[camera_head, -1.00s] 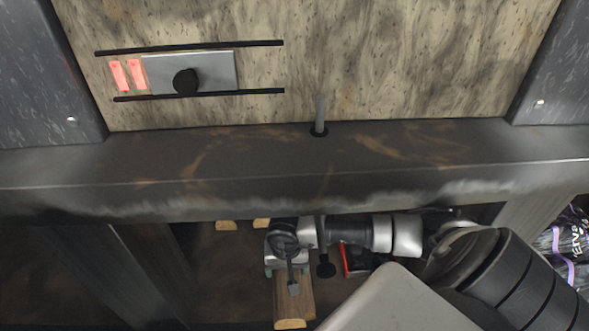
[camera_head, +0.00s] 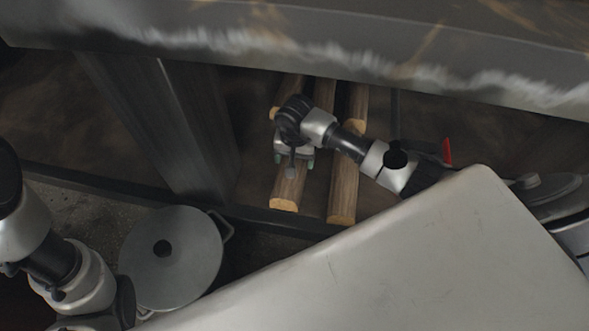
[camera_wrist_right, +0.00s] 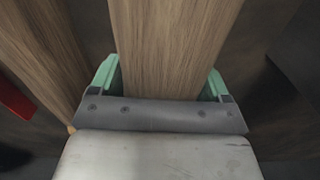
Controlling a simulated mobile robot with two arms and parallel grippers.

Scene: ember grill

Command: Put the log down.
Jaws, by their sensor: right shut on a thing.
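In the head view, my right gripper (camera_head: 294,160) is over a log (camera_head: 288,189) on the lower shelf, with its fingers on both sides of it. The right wrist view shows the same log (camera_wrist_right: 170,45) running between the green fingertips (camera_wrist_right: 163,82), which are shut on it. The log's pale cut end faces the front edge. I cannot tell whether it touches the shelf. A second log (camera_head: 345,185) lies beside it to the right, apart from it. My left arm shows at the left of the head view, but its gripper is not in view.
More log ends show behind, partly hidden by my gripper. The grey counter edge (camera_head: 300,50) overhangs the shelf. A dark post (camera_head: 180,125) stands left. A lidded pot (camera_head: 172,248) sits at the lower left. A red object (camera_head: 447,151) is to the right.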

